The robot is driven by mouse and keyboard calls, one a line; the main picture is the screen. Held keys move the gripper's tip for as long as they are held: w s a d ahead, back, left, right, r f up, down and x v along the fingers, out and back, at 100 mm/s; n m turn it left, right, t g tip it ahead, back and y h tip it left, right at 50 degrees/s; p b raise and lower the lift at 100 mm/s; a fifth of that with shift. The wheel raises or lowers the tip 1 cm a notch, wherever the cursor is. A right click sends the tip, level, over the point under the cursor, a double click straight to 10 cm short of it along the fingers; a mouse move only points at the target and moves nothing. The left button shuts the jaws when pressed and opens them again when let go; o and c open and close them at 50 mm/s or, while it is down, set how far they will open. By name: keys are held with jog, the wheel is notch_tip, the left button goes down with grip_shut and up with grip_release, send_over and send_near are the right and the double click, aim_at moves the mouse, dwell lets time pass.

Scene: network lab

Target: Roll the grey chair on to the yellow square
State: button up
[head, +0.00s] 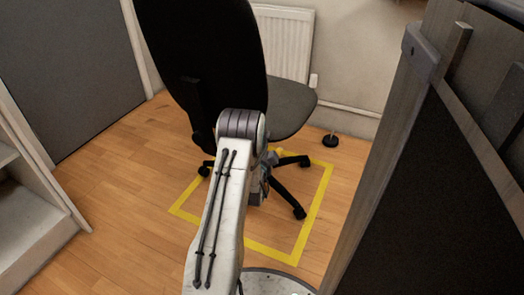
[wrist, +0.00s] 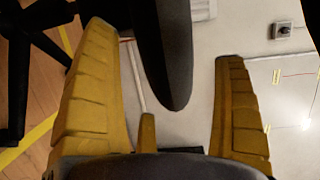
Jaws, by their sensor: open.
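The grey chair (head: 290,108) has a dark backrest, a grey seat and a black wheeled base. Its base stands over the far part of the yellow square (head: 308,225), a taped outline on the floor. One caster is inside the outline; others are at or near its far and left edges. My gripper (wrist: 163,42) is open, with its yellow fingers apart. A dark padded part of the chair (wrist: 172,60) shows between the fingers in the wrist view; I cannot tell whether they touch it. In the head view my arm hides most of the gripper and part of the base.
A dark-panelled piece of furniture (head: 440,170) stands close on the right. A white radiator (head: 284,40) is on the wall behind the chair. A white shelf unit (head: 30,220) and a grey door (head: 65,70) are at left. Wooden floor is clear left of the square.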

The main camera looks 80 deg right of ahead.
jog(key=shift+a+r, duration=0.1)
jog(key=shift+a, duration=2.1)
